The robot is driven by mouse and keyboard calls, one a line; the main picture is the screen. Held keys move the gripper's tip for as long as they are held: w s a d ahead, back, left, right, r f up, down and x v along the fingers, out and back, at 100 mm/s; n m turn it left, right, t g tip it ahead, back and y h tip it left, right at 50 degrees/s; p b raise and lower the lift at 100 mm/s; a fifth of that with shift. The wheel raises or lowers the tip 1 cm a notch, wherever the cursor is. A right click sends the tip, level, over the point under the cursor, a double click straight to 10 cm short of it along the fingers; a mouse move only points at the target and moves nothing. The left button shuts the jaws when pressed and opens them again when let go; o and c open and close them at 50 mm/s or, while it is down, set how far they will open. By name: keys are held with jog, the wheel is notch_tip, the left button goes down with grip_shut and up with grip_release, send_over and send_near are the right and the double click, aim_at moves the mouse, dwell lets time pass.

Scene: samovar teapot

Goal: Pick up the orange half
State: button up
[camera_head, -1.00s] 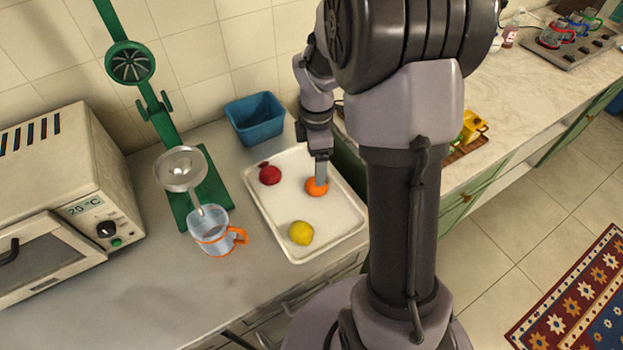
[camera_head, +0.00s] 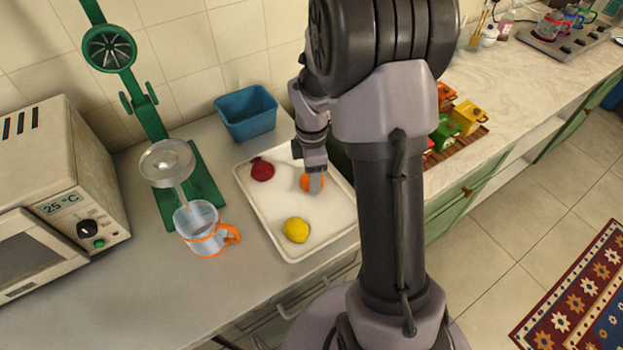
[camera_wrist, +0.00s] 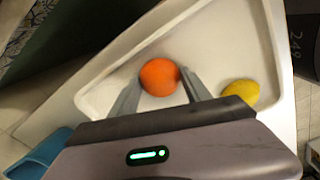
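The orange half (camera_head: 308,183) sits on the white tray (camera_head: 278,240), partly hidden by my gripper in the head view. In the wrist view the orange half (camera_wrist: 159,77) shows as a round orange shape between my two fingertips. My gripper (camera_head: 315,184) is low over the tray, pointing down. In the wrist view my gripper (camera_wrist: 160,82) has its fingers spread, one on each side of the orange half. The tips are very close to its sides; contact is not clear.
A yellow lemon (camera_head: 296,230) and a dark red fruit (camera_head: 262,169) lie on the same tray. A clear jug with an orange handle (camera_head: 205,240), a green press (camera_head: 195,175) and a blue bin (camera_head: 247,114) stand nearby. An oven (camera_head: 60,200) is at the left.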

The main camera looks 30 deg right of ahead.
jog(key=c, duration=0.3)
jog(key=shift+c, duration=0.2)
jog(key=shift+r, duration=0.1)
